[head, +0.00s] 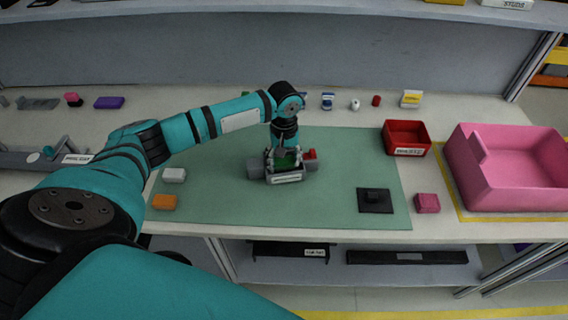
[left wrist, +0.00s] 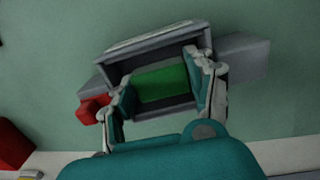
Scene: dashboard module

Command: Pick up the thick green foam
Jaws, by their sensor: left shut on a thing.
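The thick green foam (head: 286,161) sits inside the open grey dashboard module (head: 287,178) on the green mat. In the left wrist view the green foam (left wrist: 162,84) shows as a bright block within the grey frame of the module (left wrist: 150,45). My left gripper (head: 284,158) reaches straight down into the module. Its two fingers (left wrist: 162,92) stand at the two short ends of the foam and are shut on it. I cannot tell whether the foam is clear of the module's floor. My right gripper is in neither view.
A red piece (head: 309,154) is at the module's right side. A red bin (head: 407,138) and a large pink bin (head: 510,172) stand to the right. White (head: 174,175), orange (head: 164,202), black (head: 375,200) and pink (head: 427,203) pieces lie around the mat (head: 225,205).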

